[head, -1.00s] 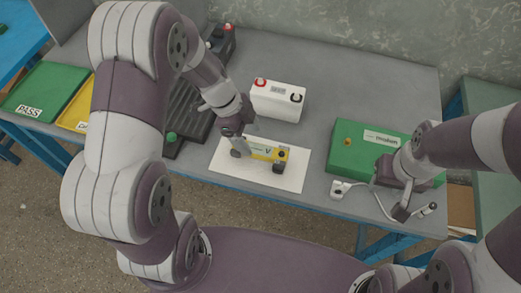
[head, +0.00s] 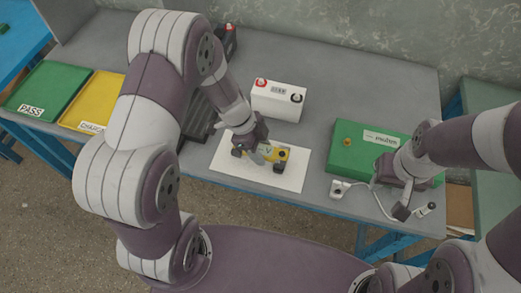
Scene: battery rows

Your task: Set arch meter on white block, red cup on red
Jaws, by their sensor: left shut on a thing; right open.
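The arch meter (head: 281,154), yellow with a "V" marking and dark feet at its ends, is over the white sheet (head: 230,174). I cannot tell which foot is the red cup. My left gripper (head: 261,153) comes down from above, shut on the meter's middle and hiding part of it. I cannot tell whether the feet touch the sheet. The white block (head: 277,101) stands behind the sheet, with a red terminal (head: 262,83) on its left and a black one (head: 296,97) on its right. My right gripper (head: 402,212) is open at the bench's front right.
A green box (head: 348,158) stands at the right, with a cabled small device (head: 340,189) before it. A dark rack (head: 198,122) and dark battery (head: 229,40) are left. Green PASS (head: 45,90) and yellow (head: 95,103) trays lie further left. Bench is clear around the white block.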

